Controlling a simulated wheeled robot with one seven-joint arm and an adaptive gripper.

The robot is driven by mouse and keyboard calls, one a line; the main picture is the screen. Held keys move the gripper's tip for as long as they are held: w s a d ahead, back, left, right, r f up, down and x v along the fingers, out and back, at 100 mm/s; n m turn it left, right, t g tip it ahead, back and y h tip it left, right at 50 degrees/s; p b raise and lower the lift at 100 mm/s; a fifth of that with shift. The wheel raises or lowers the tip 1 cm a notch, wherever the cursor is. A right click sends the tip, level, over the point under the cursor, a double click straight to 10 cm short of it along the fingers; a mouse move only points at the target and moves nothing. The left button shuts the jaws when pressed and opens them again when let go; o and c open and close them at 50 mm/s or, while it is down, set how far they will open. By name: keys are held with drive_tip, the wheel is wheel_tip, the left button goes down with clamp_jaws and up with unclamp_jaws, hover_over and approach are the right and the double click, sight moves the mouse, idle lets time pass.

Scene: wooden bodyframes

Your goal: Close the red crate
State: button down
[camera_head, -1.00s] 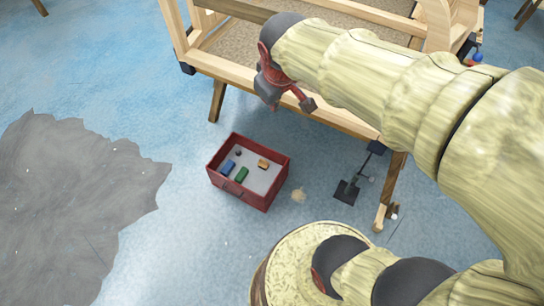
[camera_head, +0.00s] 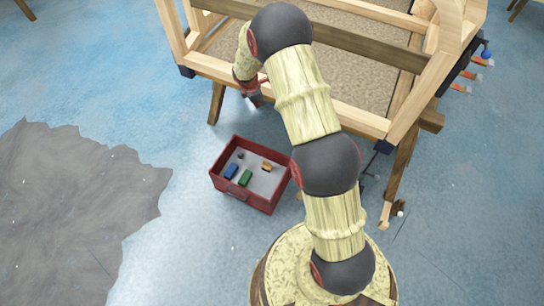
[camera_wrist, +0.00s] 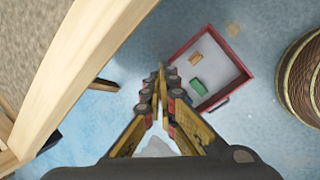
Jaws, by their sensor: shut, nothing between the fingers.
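The red crate (camera_head: 223,186) stands on the blue floor, open at the top. It holds a blue block (camera_head: 231,171), a green block (camera_head: 245,178), an orange block (camera_head: 266,167) and a small dark round thing (camera_head: 241,156). My gripper (camera_head: 257,101) is above and behind the crate, beside the wooden frame, pointing down. In the wrist view my gripper (camera_wrist: 161,70) has its fingertips together and empty. There the crate (camera_wrist: 248,68) lies to the right of the fingers, partly hidden by them, with the green block (camera_wrist: 198,86) and an orange block (camera_wrist: 195,60) inside.
A wooden bodyframe (camera_head: 290,105) on legs stands behind the crate, its near beam close to my gripper. It also fills the left of the wrist view (camera_wrist: 75,70). Floor left of the crate is clear, with a grey patch (camera_head: 70,210).

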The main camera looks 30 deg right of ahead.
wheel_tip(320, 180, down, 17)
drive_tip(key=n, duration=0.4)
drive_tip(key=n+g+y, duration=0.1)
drive_tip(key=n, duration=0.3)
approach(270, 164)
drive_tip(key=b+x, duration=0.2)
drive_tip(key=x, duration=0.1)
drive_tip(key=b+x, duration=0.3)
drive_tip(key=shift+w, duration=0.25)
drive_tip(key=shift+w+d+r+b, duration=0.25)
drive_tip(key=shift+w+d+b, duration=0.45)
drive_tip(key=shift+d, duration=0.35)
drive_tip(key=shift+w+d+r, duration=0.15)
drive_tip(key=shift+w+d, duration=0.35)
drive_tip(key=shift+d, duration=0.05)
